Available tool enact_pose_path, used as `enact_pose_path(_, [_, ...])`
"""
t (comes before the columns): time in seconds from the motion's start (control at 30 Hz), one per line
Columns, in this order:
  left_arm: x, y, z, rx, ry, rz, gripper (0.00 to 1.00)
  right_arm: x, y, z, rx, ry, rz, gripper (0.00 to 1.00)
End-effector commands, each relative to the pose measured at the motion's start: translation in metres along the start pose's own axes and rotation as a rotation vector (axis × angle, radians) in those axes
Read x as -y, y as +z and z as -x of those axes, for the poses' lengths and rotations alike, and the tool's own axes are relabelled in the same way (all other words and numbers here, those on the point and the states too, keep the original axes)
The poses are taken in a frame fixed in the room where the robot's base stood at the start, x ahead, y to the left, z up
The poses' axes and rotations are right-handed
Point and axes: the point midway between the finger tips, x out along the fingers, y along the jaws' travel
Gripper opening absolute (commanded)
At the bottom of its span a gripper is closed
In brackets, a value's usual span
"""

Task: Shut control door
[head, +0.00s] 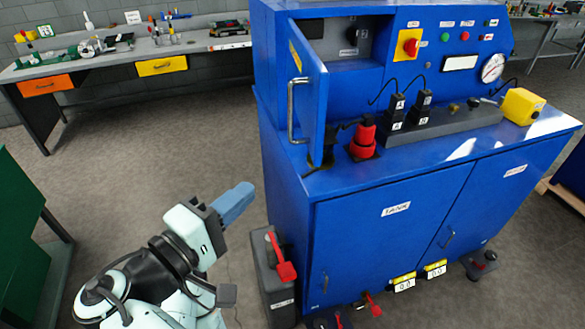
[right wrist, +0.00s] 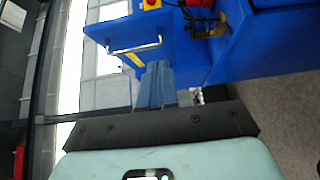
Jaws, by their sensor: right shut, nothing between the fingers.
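The control door (head: 311,90) is a blue panel with a silver bar handle (head: 291,110). It stands open, swung out toward me from the left side of the blue machine's upper box, and the grey compartment (head: 340,45) behind it is exposed. My right gripper (head: 246,190) has blue fingers, shut and empty, in front of the machine, lower left of the door and apart from it. In the right wrist view the door (right wrist: 165,30) and its handle (right wrist: 134,48) lie beyond the shut fingertips (right wrist: 156,66). My left gripper is not in view.
The blue machine's top (head: 340,180) holds a red part (head: 362,138) close to the door's lower edge. A dark box with a red lever (head: 284,268) stands at its front left. A workbench (head: 120,58) is behind. Open floor lies left of the machine.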

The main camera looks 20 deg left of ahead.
Motion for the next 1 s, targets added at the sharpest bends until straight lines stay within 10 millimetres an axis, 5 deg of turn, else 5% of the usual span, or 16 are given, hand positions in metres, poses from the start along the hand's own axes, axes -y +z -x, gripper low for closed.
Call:
enact_pose_path(0.53, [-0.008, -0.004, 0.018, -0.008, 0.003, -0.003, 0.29, 0.000, 0.003, -0.103, 0.004, -0.002, 0.003, 0.00])
enact_pose_path(1.0, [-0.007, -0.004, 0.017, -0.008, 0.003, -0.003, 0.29, 0.002, 0.028, -0.126, -0.001, -0.004, 0.004, 0.00])
